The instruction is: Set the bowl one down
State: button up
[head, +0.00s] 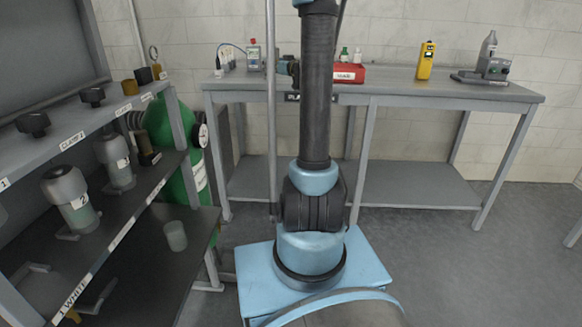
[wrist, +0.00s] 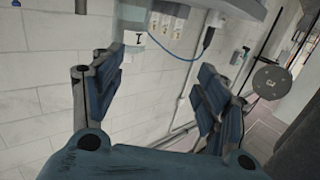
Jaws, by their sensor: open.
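My gripper (wrist: 162,82) shows in the wrist view, with its blue fingers spread wide apart. It is open, and nothing is between the fingers; a white wall is behind them. The gripper is out of frame in the head view, where only part of my arm shows. No thing clearly marked as bowl one is visible. A small translucent cup-shaped vessel (head: 175,235) stands on the lower shelf at the left, but I cannot tell whether it is the bowl. A grey-topped unit marked 2 (head: 72,198) is on the same rack. The gripper is not seen near either.
A shelf rack (head: 125,225) with labelled edges stands at the left, with a green cylinder (head: 170,135) behind it. The floor at right is largely clear.

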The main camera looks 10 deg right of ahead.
jog(key=s+a+f+g, duration=0.3)
jog(key=s+a, duration=0.1)
jog(key=s, duration=0.5)
jog(key=s+a+f+g, duration=0.2)
jog(key=s+a, duration=0.3)
jog(key=s, duration=0.4)
jog(key=s+a+f+g, duration=0.3)
jog(key=s+a, duration=0.1)
jog(key=s, duration=0.6)
jog(key=s+d+f+m+g+h, duration=0.1)
jog(key=s+d+f+g+h, duration=0.2)
jog(key=s+f, duration=0.4)
jog(key=s+d+f+m+g+h, duration=0.2)
jog(key=s+f, duration=0.6)
jog(key=s, duration=1.2)
jog(key=d+h, duration=0.1)
jog(key=d, duration=0.1)
jog(key=shift+d+f+m+g, duration=0.15)
jog(key=shift+d+m+g, duration=0.15)
jog(key=shift+g, duration=0.1)
